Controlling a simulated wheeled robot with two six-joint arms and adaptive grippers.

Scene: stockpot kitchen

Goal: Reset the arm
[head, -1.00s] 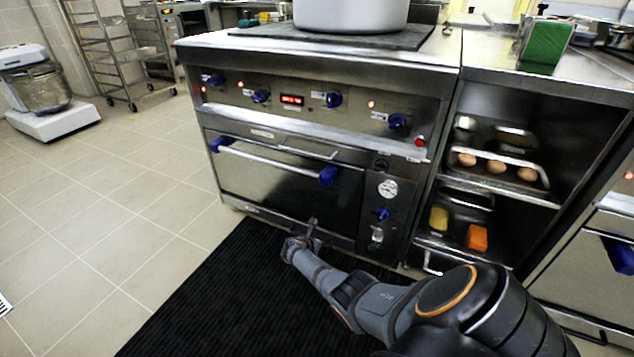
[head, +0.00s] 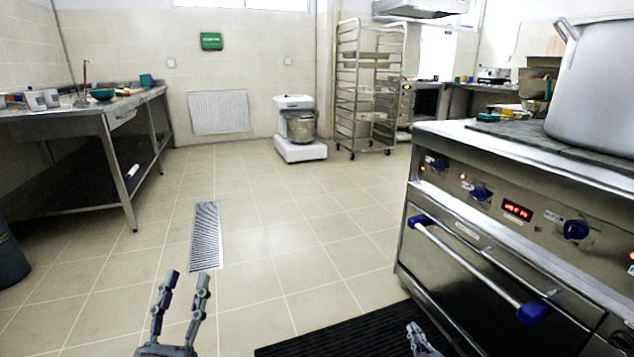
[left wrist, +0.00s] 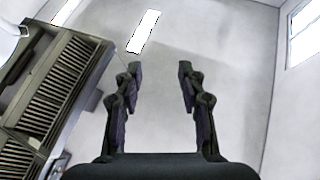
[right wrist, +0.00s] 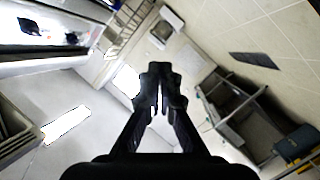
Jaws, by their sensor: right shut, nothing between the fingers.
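My left gripper (head: 186,290) is at the lower left of the head view, pointing up above the floor. Its two fingers stand apart with nothing between them. In the left wrist view the left gripper (left wrist: 158,85) is open, with the ceiling behind it. My right gripper (head: 415,330) shows at the bottom of the head view, in front of the oven and over the black mat. In the right wrist view the right gripper (right wrist: 160,75) has its fingers together and holds nothing.
The stove (head: 520,190) with a large stockpot (head: 598,85) stands at the right. The black mat (head: 350,335) lies before it. A steel table (head: 90,120) is at the left. A mixer (head: 300,130) and a rack (head: 368,90) stand at the back. The middle floor is open.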

